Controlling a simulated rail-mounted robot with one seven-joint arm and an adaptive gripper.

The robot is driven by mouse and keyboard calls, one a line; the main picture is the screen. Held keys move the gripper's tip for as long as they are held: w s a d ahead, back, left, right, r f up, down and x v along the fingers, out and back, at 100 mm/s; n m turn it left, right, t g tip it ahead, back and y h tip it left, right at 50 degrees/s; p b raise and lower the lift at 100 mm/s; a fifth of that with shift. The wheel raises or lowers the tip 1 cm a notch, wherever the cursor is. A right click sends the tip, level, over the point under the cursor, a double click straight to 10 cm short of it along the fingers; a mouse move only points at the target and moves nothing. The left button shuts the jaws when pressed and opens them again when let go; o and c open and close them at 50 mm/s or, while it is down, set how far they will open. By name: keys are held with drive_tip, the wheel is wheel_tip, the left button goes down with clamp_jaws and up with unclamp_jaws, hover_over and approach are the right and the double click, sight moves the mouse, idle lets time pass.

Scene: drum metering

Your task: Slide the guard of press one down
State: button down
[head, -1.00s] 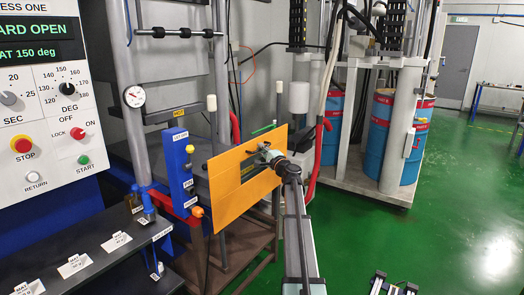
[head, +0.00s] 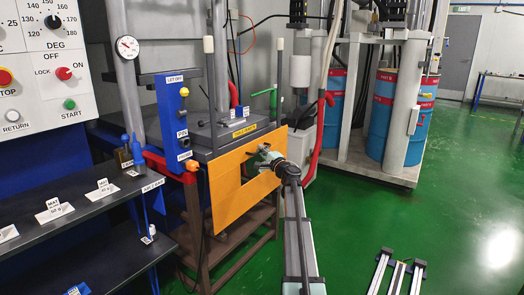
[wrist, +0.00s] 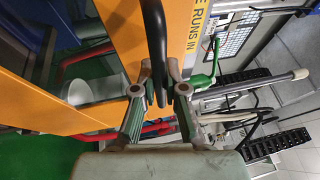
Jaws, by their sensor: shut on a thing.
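The guard of press one (head: 225,205) is an orange flat panel with a rectangular opening, standing between two upright posts with pale tops. The posts rise well above its top edge. My gripper (head: 268,158) is at the upper right of the panel. In the wrist view, my gripper (wrist: 160,88) is shut on a black bar handle (wrist: 155,40) in front of the orange guard (wrist: 110,30). The handle's far end is out of frame. The guard's lower edge hangs in front of the brown stand.
A blue post (head: 176,125) with a yellow knob stands left of the guard. A dark shelf (head: 85,215) with labels and bottles is at the lower left. A red bent pipe (head: 318,145) and blue drums (head: 385,115) stand right. Green floor (head: 430,235) is open at the right.

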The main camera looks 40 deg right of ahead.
drive_tip(key=shift+f, duration=0.5)
drive_tip(key=c, duration=1.2)
unclamp_jaws()
drive_tip(key=shift+f, duration=0.15)
drive_tip(key=s+a+f, duration=0.1)
drive_tip(key=s+f, duration=0.1)
drive_tip(key=s, duration=0.9)
drive_tip(key=shift+s+a, duration=0.15)
drive_tip(key=shift+s, duration=0.25)
drive_tip(key=shift+r, duration=0.1)
